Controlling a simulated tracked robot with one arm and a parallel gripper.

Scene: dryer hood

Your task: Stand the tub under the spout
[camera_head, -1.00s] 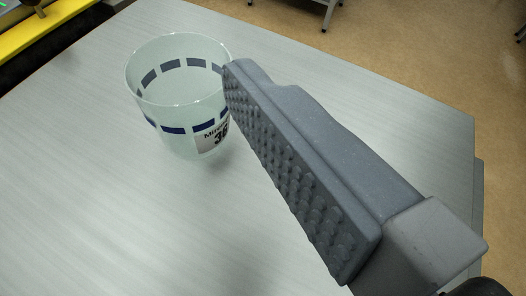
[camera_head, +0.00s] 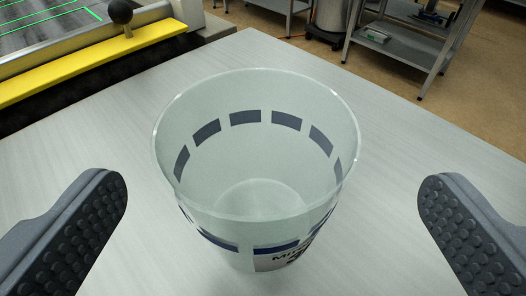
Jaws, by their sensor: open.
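The tub (camera_head: 255,200) is a clear, open-topped cup with a band of dark blue dashes and a partly visible printed label low on its near side. It stands upright on the grey table (camera_head: 420,150) and looks empty. My gripper (camera_head: 270,225) is open, with one studded finger to the left of the tub and one to the right. Gaps show between each finger and the tub's wall. I cannot see the spout.
A yellow bar (camera_head: 90,65) with a black ball knob (camera_head: 120,11) runs along a machine at the upper left. Metal carts (camera_head: 405,40) stand on the brown floor beyond the table's far edge. The table around the tub is clear.

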